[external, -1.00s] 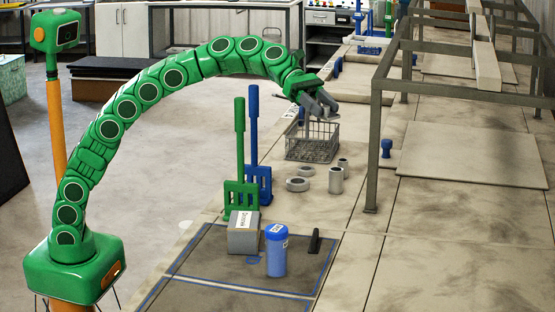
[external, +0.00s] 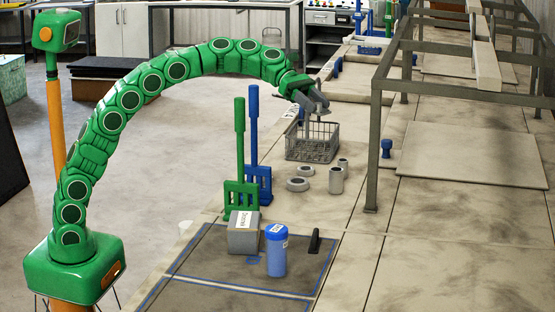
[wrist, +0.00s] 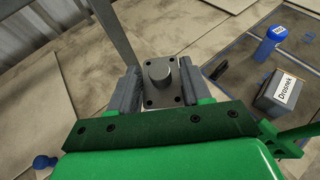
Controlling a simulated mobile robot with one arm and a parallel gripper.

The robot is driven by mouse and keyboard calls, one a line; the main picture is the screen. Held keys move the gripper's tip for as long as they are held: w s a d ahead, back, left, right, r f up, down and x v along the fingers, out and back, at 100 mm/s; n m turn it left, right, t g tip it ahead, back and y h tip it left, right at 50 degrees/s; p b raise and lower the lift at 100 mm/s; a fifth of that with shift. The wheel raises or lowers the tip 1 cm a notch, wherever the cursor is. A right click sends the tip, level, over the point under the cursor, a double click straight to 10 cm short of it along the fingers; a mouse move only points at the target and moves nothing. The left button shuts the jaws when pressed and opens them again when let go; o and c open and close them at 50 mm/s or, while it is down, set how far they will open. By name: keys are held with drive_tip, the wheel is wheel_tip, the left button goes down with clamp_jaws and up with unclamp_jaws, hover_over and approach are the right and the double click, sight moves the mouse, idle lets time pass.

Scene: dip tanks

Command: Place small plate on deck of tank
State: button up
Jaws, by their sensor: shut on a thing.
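A small grey square plate (wrist: 173,96) with corner holes and a round knob (wrist: 158,71) in its middle shows in the wrist view. My gripper (wrist: 160,82) is shut on it, one grey finger along each side. In the external view my gripper (external: 317,108) is above the wire basket, fingers pointing down; the plate cannot be made out there. The tank deck (external: 420,225) is a row of stained beige panels under the gripper and to the right, with a raised flat panel (external: 470,153).
The wire basket (external: 312,142), grey rings (external: 298,184) and a grey cylinder (external: 336,180) stand near the gripper. A metal frame (external: 374,140) and blue knob (external: 387,148) are to the right. Green (external: 240,150) and blue (external: 253,130) long-handled tools stand left; a grey box (external: 243,233) and blue jar (external: 276,250) are in front.

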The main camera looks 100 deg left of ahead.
drive_tip(key=s+a+f+n+t+y, duration=0.2)
drive_tip(key=s+a+f+n+y, duration=0.5)
drive_tip(key=s+a+f, duration=1.35)
drive_tip(key=shift+w+a+f, duration=0.1)
drive_tip(key=shift+f, duration=1.6)
drive_tip(key=shift+w+f, duration=0.1)
drive_tip(key=shift+f, duration=1.55)
drive_tip(key=shift+f, duration=0.6)
drive_tip(key=o, duration=1.4)
drive_tip(key=shift+c, duration=0.2)
